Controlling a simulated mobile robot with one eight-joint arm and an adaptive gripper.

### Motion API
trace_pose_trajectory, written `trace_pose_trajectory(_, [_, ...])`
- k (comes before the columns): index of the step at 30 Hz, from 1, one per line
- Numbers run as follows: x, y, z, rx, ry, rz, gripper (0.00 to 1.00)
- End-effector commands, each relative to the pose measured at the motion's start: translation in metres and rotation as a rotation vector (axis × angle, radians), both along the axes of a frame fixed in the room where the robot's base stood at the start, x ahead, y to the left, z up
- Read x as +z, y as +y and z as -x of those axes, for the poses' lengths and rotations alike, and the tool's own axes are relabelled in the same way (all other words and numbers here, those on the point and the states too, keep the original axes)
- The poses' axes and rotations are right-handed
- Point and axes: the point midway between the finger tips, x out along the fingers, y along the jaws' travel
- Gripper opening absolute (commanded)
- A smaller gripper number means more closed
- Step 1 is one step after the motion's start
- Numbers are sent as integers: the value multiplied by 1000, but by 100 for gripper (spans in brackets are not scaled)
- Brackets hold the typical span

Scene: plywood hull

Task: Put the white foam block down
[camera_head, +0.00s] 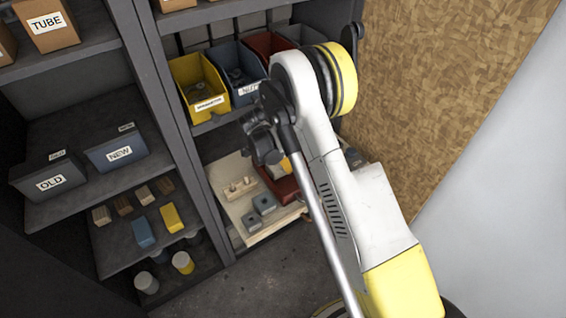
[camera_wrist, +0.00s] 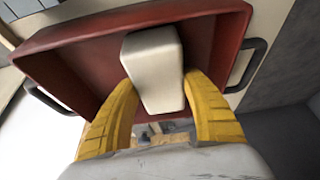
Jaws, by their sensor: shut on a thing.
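The white foam block (camera_wrist: 152,55) is held between the two yellow fingers of my gripper (camera_wrist: 160,82) in the wrist view. A red tray (camera_wrist: 72,72) with dark side handles lies behind the block, and the block shows against its inside. I cannot tell whether the block touches the tray floor. In the head view the red tray (camera_head: 281,187) shows partly on a light wooden board, beside my arm. My arm hides most of the gripper there, and the block cannot be made out.
The board (camera_head: 235,207) also carries a wooden piece (camera_head: 240,187) and two grey blocks (camera_head: 264,203). Yellow (camera_head: 200,88), blue and red bins stand on the shelf above. Shelf uprights stand left, and a chipboard wall (camera_head: 440,90) stands right.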

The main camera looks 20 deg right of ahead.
Motion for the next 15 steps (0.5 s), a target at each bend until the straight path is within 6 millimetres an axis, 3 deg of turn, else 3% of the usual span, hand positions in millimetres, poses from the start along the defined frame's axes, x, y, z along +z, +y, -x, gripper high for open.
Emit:
trace_pose_trajectory(3, [-4,0,0,0,0,0,29])
trace_pose_trajectory(4, [-4,0,0,0,0,0,57])
trace_pose_trajectory(6, [-3,0,0,0,0,0,75])
trace_pose_trajectory(15, [-2,0,0,0,0,0,75])
